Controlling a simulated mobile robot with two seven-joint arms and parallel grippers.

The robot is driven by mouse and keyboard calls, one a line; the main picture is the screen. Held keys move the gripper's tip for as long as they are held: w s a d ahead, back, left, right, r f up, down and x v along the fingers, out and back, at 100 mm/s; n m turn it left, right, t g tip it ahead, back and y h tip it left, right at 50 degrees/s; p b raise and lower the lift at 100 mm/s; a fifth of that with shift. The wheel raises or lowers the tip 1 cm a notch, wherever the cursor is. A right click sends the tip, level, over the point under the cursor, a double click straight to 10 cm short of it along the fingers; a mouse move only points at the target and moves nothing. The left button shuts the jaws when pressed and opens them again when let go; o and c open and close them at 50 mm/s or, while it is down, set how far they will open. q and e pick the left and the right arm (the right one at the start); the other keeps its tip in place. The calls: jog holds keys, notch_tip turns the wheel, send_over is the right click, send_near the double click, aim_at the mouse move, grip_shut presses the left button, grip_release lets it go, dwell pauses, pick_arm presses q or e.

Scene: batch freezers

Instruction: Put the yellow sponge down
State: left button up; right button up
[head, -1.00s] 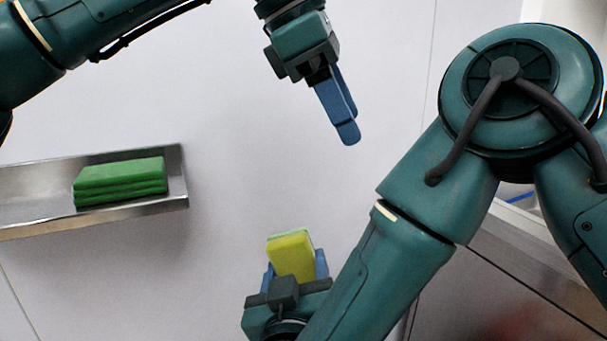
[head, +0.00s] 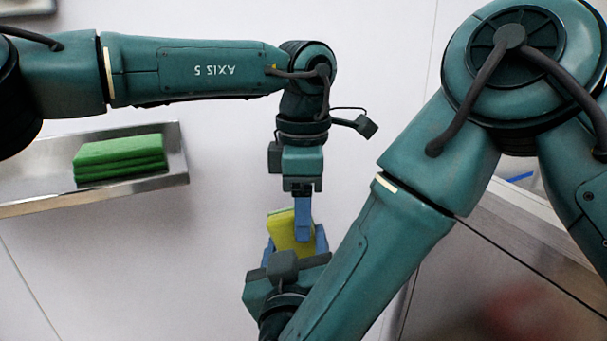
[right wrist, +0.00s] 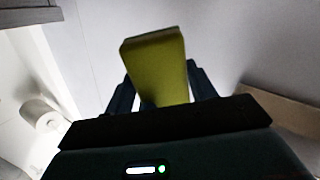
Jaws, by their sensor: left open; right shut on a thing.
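The yellow sponge (head: 286,235) has a thin green layer and stands up out of my right gripper (head: 294,245), which is shut on it. In the right wrist view the sponge (right wrist: 158,68) sits between the two fingers of my right gripper (right wrist: 165,92). My left gripper (head: 303,220) points down right at the sponge, with its blue fingers overlapping the sponge's right part in the head view. It is open. Whether its fingers touch the sponge I cannot tell.
A metal shelf (head: 40,200) on the wall at the left holds a stack of green pads (head: 120,158). A pale counter or cabinet edge (head: 510,225) lies at the right behind my right arm. The wall between shelf and grippers is bare.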

pick_arm(q)
jog(key=shift+f, duration=1.75)
jog(key=shift+c, duration=0.5)
jog(key=shift+w+a, duration=0.1)
jog(key=shift+w, duration=0.05)
jog(key=c, duration=0.9)
pick_arm(e)
jog(key=shift+s, duration=0.1)
pick_arm(q)
jog(key=shift+c, duration=0.2)
pick_arm(e)
jog(key=o, duration=1)
jog(key=shift+c, duration=0.2)
